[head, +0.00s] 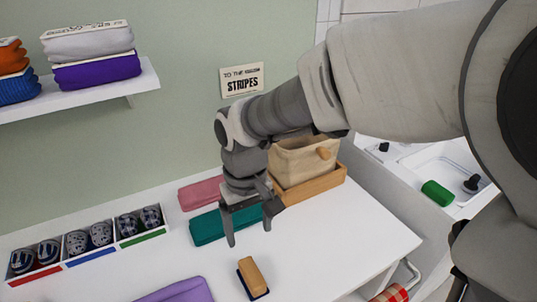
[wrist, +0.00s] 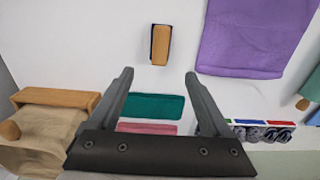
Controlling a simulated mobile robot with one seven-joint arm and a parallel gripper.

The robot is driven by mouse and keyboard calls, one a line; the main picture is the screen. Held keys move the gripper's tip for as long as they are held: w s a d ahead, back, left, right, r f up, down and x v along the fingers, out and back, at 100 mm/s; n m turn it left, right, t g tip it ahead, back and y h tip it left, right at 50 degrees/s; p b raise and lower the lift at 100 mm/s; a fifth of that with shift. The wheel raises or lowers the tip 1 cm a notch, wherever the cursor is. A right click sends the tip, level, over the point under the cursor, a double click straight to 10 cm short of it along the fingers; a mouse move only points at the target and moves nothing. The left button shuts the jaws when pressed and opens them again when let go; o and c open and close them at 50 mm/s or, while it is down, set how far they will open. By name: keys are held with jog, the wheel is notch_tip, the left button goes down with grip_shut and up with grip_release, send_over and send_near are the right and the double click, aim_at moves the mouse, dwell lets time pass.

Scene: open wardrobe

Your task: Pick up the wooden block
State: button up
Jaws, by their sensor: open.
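The wooden block (head: 252,274) is a small tan block with a dark blue underside, lying on the white table near its front. In the wrist view the block (wrist: 161,44) is beyond my fingertips, near the top middle. My gripper (head: 250,236) is open and empty above the table, a little behind the block in the head view. The fingers also show in the wrist view (wrist: 160,76), spread apart with nothing between their tips. The gripper is not touching the block.
A teal cloth (head: 207,227) and a pink cloth (head: 200,193) lie behind the block. A purple cloth (head: 180,291) lies left of it. A beige bag (head: 296,160) stands in a wooden tray (head: 318,187). Divided boxes with rolled items (head: 88,238) stand at left.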

jog(key=b, duration=0.3)
send_over(252, 272)
notch_tip(252, 272, down, 11)
jog(key=shift+s+f, duration=0.1)
jog(key=shift+f+b, duration=0.65)
jog(key=shift+f, duration=2.4)
grip_shut()
